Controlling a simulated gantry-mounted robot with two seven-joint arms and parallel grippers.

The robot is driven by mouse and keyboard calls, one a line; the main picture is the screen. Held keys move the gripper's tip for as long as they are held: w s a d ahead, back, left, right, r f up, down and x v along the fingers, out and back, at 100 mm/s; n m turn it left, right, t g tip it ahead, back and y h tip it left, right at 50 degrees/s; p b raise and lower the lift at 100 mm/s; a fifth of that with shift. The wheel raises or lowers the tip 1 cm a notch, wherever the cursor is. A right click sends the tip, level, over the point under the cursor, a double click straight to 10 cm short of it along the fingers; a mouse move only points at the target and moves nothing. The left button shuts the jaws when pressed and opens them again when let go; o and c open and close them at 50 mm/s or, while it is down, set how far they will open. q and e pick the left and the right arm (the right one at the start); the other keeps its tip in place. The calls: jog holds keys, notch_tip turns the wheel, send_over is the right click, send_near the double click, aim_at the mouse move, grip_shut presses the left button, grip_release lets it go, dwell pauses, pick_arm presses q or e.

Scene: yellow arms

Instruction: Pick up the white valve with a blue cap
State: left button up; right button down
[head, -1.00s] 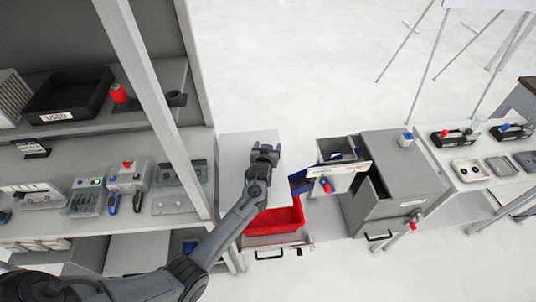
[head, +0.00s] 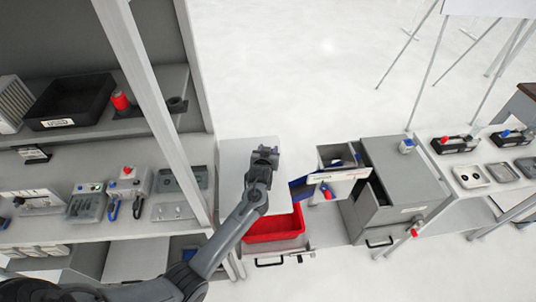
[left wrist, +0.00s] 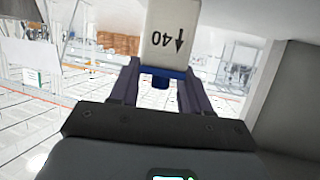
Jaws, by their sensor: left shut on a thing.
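In the left wrist view my left gripper (left wrist: 160,85) is shut on a white valve (left wrist: 170,38) with a blue part (left wrist: 160,76) between the fingers. In the head view my left gripper (head: 264,153) is over the grey-white cabinet top left of the drawers; the held valve cannot be made out there. Another small white piece with a blue top (head: 406,145) stands on the grey cabinet at the right. My right gripper is not in view.
A red bin (head: 275,226) lies below my left arm. An open grey drawer unit (head: 400,180) stands right of it. Shelves (head: 100,160) with a black tray (head: 68,97) and several devices are at the left.

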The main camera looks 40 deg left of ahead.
pick_arm(q)
notch_tip(320, 180, up, 2)
jog(key=shift+r, duration=0.1)
jog(key=w+d+r, duration=0.1)
jog(key=d+r, duration=0.5)
jog(key=d, duration=0.5)
jog(key=shift+d+r, duration=0.3)
